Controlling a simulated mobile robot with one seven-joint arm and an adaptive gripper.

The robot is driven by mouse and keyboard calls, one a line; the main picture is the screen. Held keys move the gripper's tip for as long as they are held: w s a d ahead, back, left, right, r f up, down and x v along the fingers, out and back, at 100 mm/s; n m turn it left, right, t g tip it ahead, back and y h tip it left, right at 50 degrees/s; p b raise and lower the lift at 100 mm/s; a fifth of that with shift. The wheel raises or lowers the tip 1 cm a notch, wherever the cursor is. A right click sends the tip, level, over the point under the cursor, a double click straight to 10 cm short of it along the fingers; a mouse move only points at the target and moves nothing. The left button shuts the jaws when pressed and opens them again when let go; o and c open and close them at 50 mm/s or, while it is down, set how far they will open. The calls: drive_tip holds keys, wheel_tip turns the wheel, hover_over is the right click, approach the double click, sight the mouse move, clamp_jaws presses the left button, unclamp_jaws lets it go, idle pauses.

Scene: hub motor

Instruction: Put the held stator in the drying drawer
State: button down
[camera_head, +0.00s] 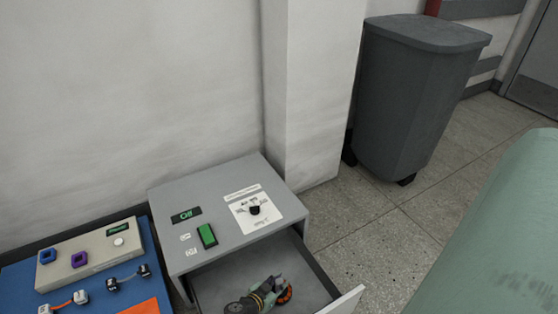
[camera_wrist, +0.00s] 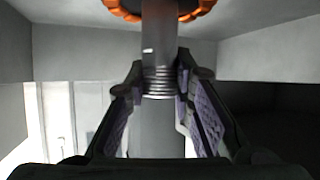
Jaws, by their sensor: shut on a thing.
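The stator (camera_wrist: 158,45) is a grey shaft with a ribbed collar and an orange toothed ring at its far end. My gripper (camera_wrist: 160,80) is shut on the shaft, with a finger with purple pads on each side. In the head view the orange ring of the stator (camera_head: 286,294) and part of my gripper (camera_head: 262,293) show over the open drying drawer (camera_head: 342,302) of the grey cabinet. The drawer is pulled out toward the lower right. Grey walls and a pale floor surround the stator in the wrist view. Whether it touches the drawer floor I cannot tell.
The cabinet top (camera_head: 222,187) carries a green switch, a small display and a black knob on a label. Left of it, a blue mat (camera_head: 20,285) holds a beige fixture (camera_head: 90,257) and small parts. A grey bin (camera_head: 412,95) stands behind, at the right.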

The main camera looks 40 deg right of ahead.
drive_tip(key=shift+f, duration=0.15)
drive_tip(key=c, duration=1.4)
unclamp_jaws()
drive_tip(key=shift+r, duration=0.25)
drive_tip(key=shift+w+a+r, duration=0.1)
drive_tip(key=shift+a+r, duration=0.1)
drive_tip(key=shift+a, duration=0.1)
drive_tip(key=p+v, duration=0.3)
drive_tip(key=v, duration=0.8)
drive_tip(key=shift+a, duration=0.15)
drive_tip(key=shift+f, duration=0.1)
